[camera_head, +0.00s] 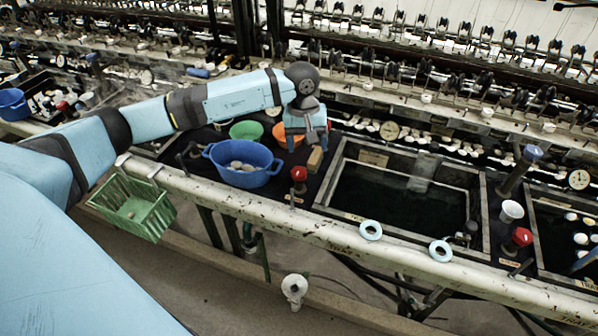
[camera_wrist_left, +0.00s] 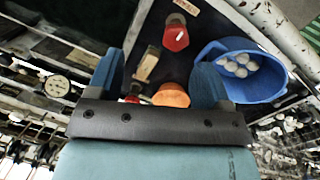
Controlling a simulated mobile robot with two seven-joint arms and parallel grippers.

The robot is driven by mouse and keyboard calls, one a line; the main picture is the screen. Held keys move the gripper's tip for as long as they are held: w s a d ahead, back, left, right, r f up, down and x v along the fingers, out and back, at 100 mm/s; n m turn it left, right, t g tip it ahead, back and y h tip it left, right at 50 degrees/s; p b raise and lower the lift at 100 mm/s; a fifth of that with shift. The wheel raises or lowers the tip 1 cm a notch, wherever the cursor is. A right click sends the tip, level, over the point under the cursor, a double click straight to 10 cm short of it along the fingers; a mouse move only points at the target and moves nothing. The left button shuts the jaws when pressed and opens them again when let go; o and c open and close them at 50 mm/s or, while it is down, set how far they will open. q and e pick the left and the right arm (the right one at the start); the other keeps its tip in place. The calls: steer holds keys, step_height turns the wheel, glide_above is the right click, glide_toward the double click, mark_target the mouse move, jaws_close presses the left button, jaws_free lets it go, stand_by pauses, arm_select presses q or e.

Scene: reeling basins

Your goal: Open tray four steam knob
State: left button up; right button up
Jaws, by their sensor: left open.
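A red steam knob (camera_head: 298,174) stands on the dark ledge at the left of the large open basin. In the left wrist view a red knob (camera_wrist_left: 175,37) shows ahead of and between the fingers, near a small label. Another red knob (camera_head: 522,237) stands farther right, between two basins. I cannot read which knob belongs to tray four. My left gripper (camera_head: 307,147) is open and empty, fingers pointing down, behind the nearer knob and apart from it. In its wrist view the gripper (camera_wrist_left: 158,78) has a wide gap. My right gripper is not in view.
A blue basin (camera_head: 242,174) with pale cocoons stands left of the gripper. A green bowl (camera_head: 246,130), an orange bowl (camera_wrist_left: 171,95) and a wooden block (camera_head: 315,159) are close by. The dark water basin (camera_head: 400,190) lies right. A green basket (camera_head: 133,208) hangs on the front rail.

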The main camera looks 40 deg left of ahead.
mark_target(299, 171)
arm_select(q)
steer(key=shift+m+y, duration=0.3)
steer(key=shift+y, duration=0.4)
steer(key=a+f, duration=0.1)
steer(key=f, duration=0.3)
steer(key=a+f+p, duration=0.1)
steer(key=f, duration=0.3)
steer(key=w+a+f+p, duration=0.1)
steer(key=f, duration=0.3)
steer(key=shift+f, duration=0.15)
steer(key=c, duration=0.9)
